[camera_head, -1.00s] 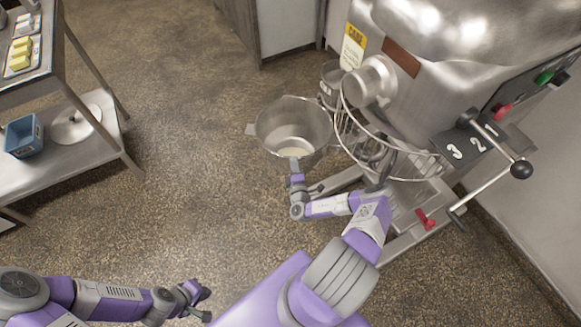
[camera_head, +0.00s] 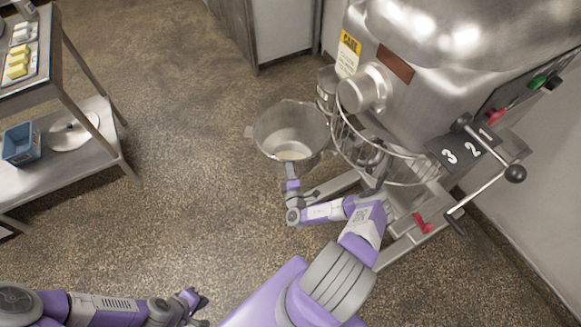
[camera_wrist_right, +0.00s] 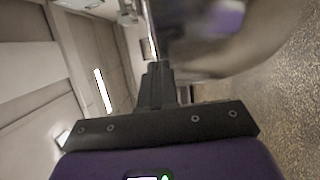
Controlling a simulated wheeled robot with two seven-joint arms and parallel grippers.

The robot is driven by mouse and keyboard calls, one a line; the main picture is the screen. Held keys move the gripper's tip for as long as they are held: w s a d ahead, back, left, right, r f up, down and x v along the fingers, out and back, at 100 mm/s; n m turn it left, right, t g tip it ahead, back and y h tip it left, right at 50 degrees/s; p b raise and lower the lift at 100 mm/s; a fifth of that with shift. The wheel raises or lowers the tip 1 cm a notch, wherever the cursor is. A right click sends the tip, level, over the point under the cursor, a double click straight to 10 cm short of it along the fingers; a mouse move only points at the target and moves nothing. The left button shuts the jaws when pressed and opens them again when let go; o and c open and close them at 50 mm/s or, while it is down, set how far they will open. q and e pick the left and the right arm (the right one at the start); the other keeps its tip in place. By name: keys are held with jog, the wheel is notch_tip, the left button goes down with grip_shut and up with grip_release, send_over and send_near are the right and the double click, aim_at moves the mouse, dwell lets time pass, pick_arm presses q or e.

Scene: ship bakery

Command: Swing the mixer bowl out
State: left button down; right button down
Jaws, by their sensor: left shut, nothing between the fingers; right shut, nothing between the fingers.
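The steel mixer bowl (camera_head: 312,122) hangs out to the left of the mixer's wire guard (camera_head: 400,183), open side up, with a little pale stuff at its bottom. The mixer (camera_head: 420,95) stands at the right. My right gripper (camera_head: 289,168) is shut and empty at the bowl's near side; whether it touches the bowl I cannot tell. In the right wrist view, its closed fingers (camera_wrist_right: 158,82) are beside a blurred, curved metal surface (camera_wrist_right: 262,45), likely the bowl. My left gripper (camera_head: 194,298) is shut and empty, low over the floor, far from the bowl.
A steel table (camera_head: 75,85) at the left has a blue bin (camera_head: 20,145) and a round lidded item (camera_head: 75,132) on its lower shelf. A cabinet (camera_head: 282,28) stands at the back. A lever with a black knob (camera_head: 515,174) sticks out from the mixer. The floor left of the bowl is clear.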

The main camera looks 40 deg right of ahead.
jog(key=w+a+p+v, duration=0.1)
jog(key=p+v, duration=0.1)
jog(key=v, duration=1)
jog(key=shift+s+a, duration=0.35)
jog(key=shift+a, duration=0.05)
